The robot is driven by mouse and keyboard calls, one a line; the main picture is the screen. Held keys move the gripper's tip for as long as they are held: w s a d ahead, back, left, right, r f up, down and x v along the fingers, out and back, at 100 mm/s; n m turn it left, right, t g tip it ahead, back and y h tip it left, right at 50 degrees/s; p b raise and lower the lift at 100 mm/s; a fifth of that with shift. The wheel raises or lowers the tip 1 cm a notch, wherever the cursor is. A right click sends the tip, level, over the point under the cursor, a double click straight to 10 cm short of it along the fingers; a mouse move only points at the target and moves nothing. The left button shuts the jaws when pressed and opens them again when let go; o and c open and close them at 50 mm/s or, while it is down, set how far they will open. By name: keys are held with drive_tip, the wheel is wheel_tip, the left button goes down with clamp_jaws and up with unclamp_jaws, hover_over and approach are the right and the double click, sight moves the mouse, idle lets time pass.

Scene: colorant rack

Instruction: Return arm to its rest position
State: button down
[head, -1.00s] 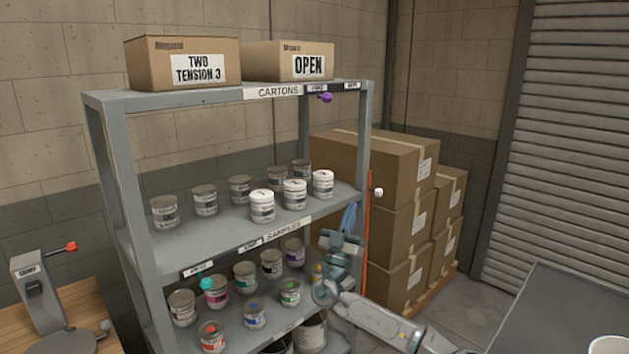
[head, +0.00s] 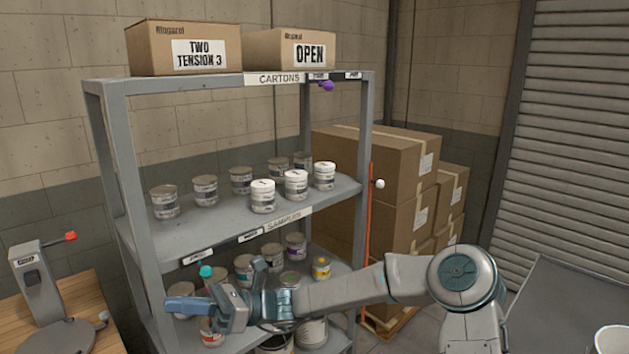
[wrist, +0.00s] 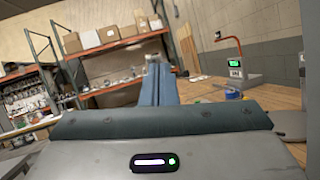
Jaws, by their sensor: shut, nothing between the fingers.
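My gripper (head: 182,305) is in the lower middle-left of the head view, in front of the lower shelf of the grey rack (head: 115,190). Its blue fingers point left. The fingers are together with nothing between them. They also show in the wrist view (wrist: 158,85), closed side by side. My arm (head: 350,290) reaches in from the right and crosses in front of the rack's lower cans. It hides parts of several colorant cans there, such as the one with a red mark (head: 211,332).
White-lidded and grey cans (head: 263,197) stand on the middle shelf. Cartons (head: 185,48) sit on top. Stacked boxes (head: 375,180) stand behind the rack at right. A wooden bench (head: 75,315) with a grey device (head: 38,285) is at left. A grey table (head: 560,300) is at right.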

drive_tip(key=s+d+f+n+t+h+b, duration=0.1)
drive_tip(key=s+d+f+n+t+h, duration=0.1)
drive_tip(key=s+d+f+n+h, duration=0.45)
drive_tip(key=s+d+f+n+t+h+b, duration=0.2)
drive_tip(key=d+f+h, duration=0.3)
drive_tip(key=f, duration=0.5)
drive_tip(key=s+d+r+n+t+h+b, duration=0.1)
drive_tip(key=s+d+n+t+h, duration=0.1)
drive_tip(key=d, duration=1.1)
drive_tip(key=s+d+r+n+t+h+b, duration=0.1)
drive_tip(key=d+n+t+h, duration=0.3)
drive_tip(key=d, duration=0.9)
drive_tip(key=s+t+h+b, duration=0.1)
drive_tip(key=t+h, duration=0.1)
drive_tip(key=t, duration=0.1)
drive_tip(key=shift+h, duration=0.35)
drive_tip(key=shift+s+d+r, duration=0.1)
drive_tip(key=shift+d, duration=0.15)
